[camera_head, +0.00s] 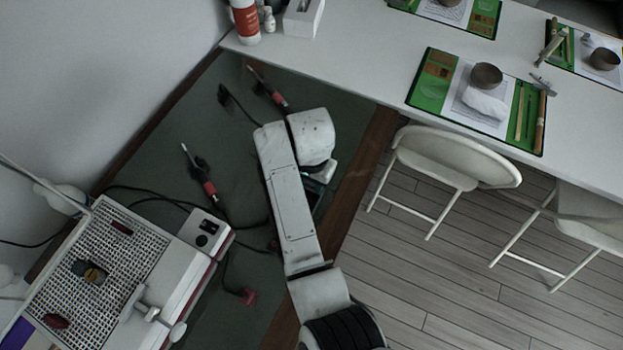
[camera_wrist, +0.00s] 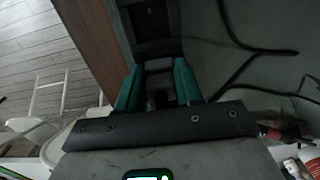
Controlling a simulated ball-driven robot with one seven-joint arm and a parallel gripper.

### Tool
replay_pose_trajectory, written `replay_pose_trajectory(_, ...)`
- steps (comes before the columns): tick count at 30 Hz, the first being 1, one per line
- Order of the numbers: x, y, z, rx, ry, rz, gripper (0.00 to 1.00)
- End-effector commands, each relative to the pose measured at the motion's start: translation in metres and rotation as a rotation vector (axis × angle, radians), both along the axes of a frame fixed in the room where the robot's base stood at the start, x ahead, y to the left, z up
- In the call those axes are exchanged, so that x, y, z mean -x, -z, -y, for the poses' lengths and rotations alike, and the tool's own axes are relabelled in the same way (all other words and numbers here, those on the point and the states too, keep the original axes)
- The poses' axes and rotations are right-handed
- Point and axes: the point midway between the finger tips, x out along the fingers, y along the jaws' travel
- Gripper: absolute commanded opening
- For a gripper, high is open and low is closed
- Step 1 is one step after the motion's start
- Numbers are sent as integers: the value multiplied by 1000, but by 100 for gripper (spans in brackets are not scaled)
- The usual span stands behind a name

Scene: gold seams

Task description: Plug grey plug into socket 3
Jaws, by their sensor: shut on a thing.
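In the wrist view my gripper (camera_wrist: 158,84) has green fingers shut on a small grey plug (camera_wrist: 158,66). The plug points toward a long black socket strip (camera_wrist: 152,22) just beyond the fingertips. I cannot tell whether the plug touches the strip or is in a socket, and no socket number is readable. In the head view my white arm hides most of the gripper and the plug. A dark edge of the strip (camera_head: 314,199) shows beside the arm.
A black plug (camera_head: 223,94) and a red plug (camera_head: 248,297) lie with loose cables on the dark green surface. Two red-handled tools (camera_head: 206,188) (camera_head: 268,88) lie there too. A white unit with a metal grid (camera_head: 105,255) stands at lower left. White chairs (camera_head: 455,160) stand right.

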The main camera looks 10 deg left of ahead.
Motion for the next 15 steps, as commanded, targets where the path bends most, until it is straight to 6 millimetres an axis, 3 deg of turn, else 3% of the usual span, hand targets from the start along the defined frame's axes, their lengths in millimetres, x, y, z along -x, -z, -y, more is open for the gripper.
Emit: replay_pose_trajectory(15, 0, 10, 0, 0, 0, -1, 9)
